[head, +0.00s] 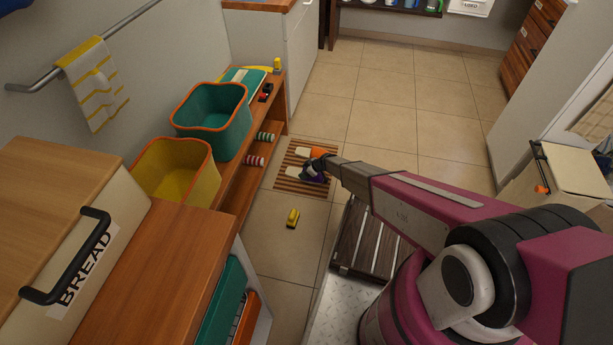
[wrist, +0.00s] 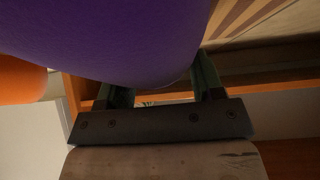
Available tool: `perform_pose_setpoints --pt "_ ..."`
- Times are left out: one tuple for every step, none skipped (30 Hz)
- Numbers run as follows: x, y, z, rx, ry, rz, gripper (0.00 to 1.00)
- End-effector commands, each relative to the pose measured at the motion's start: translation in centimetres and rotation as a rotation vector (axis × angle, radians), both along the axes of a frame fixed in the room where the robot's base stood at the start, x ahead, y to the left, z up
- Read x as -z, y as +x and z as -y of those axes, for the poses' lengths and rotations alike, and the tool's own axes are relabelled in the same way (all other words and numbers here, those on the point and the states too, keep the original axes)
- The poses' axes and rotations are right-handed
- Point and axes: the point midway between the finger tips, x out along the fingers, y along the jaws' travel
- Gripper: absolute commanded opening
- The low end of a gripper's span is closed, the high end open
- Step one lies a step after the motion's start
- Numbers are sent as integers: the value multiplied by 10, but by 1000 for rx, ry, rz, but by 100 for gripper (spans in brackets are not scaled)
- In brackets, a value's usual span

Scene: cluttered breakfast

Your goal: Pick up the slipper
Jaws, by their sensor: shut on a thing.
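A purple slipper (head: 313,172) is at the slatted mat on the floor, at the end of my arm. Its rounded purple side (wrist: 130,40) fills the top of the wrist view. My gripper (wrist: 158,88) is shut on the purple slipper, with a green finger on each side at its lower edge. An orange slipper (head: 317,152) with a pale sole lies beside it on the mat and shows in the wrist view (wrist: 20,80) at the left. I cannot tell whether the purple slipper touches the mat.
The striped wooden mat (head: 288,183) lies beside a low wooden shelf (head: 243,172) holding a teal bin (head: 215,122) and a yellow bin (head: 175,170). A small yellow object (head: 293,218) lies on the tiles. The floor beyond the mat is clear.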

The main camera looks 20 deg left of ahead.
Motion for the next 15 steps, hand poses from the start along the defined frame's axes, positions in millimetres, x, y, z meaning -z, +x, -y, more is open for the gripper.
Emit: perform_pose_setpoints --pt "0 0 0 0 0 0 36" --pt "0 0 0 0 0 0 36" --pt "0 0 0 0 0 0 36" --pt "0 0 0 0 0 0 36" --pt "-1 0 0 0 0 0 36" --pt "-2 0 0 0 0 0 36" --pt "-2 0 0 0 0 0 36" --pt "-3 0 0 0 0 0 36" --pt "-5 0 0 0 0 0 36" --pt "-6 0 0 0 1 0 36" --pt "-8 0 0 0 1 0 36" --pt "-11 0 0 0 1 0 36" --pt "-13 0 0 1 1 1 36" --pt "-16 0 0 1 1 1 36" --pt "-20 0 0 1 1 1 36"
